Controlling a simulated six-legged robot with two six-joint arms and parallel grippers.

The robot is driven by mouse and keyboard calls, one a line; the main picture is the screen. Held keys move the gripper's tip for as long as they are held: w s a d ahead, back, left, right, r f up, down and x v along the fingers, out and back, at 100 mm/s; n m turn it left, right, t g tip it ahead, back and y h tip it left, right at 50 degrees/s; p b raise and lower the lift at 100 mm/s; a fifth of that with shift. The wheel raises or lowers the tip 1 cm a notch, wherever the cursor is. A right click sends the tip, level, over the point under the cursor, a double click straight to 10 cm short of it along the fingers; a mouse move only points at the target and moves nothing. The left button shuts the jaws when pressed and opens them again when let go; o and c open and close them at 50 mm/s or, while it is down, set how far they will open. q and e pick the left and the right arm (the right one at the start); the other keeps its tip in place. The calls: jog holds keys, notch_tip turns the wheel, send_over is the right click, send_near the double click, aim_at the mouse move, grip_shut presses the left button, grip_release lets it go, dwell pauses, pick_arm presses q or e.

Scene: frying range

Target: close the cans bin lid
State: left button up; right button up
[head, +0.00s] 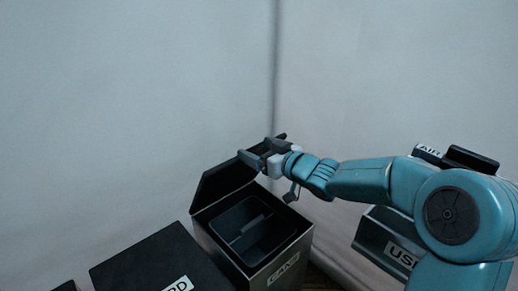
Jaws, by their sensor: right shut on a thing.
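The cans bin (213,245) stands at the lower middle of the head view, with a white CANS label on its front. Its dark lid (220,184) is open, tilted up steeply at the back left. The bin's inside shows a dark inner liner. My right gripper (258,154) is at the lid's upper right corner and is shut on the lid's edge. The fingers partly hide that corner. My left gripper is not in view.
A dark closed bin (150,263) with a label ending in RD stands close on the left. Another labelled bin (374,234) is at the right, partly hidden behind my right arm. Pale walls meet in a corner behind the cans bin.

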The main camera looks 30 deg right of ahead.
jog(key=o, duration=1.1)
jog(key=shift+a+f, duration=0.1)
jog(key=shift+f, duration=0.4)
jog(key=shift+o, duration=1.1)
jog(key=shift+w, duration=0.15)
jog(key=shift+r, duration=0.2)
jog(key=shift+s+d, duration=0.2)
jog(key=shift+s, duration=0.25)
jog(key=s+d+r+p, duration=0.2)
jog(key=s+p, duration=0.2)
jog(key=s, duration=1.1)
jog(key=shift+s+p, duration=0.15)
jog(key=shift+p, duration=0.25)
jog(key=shift+r, duration=0.1)
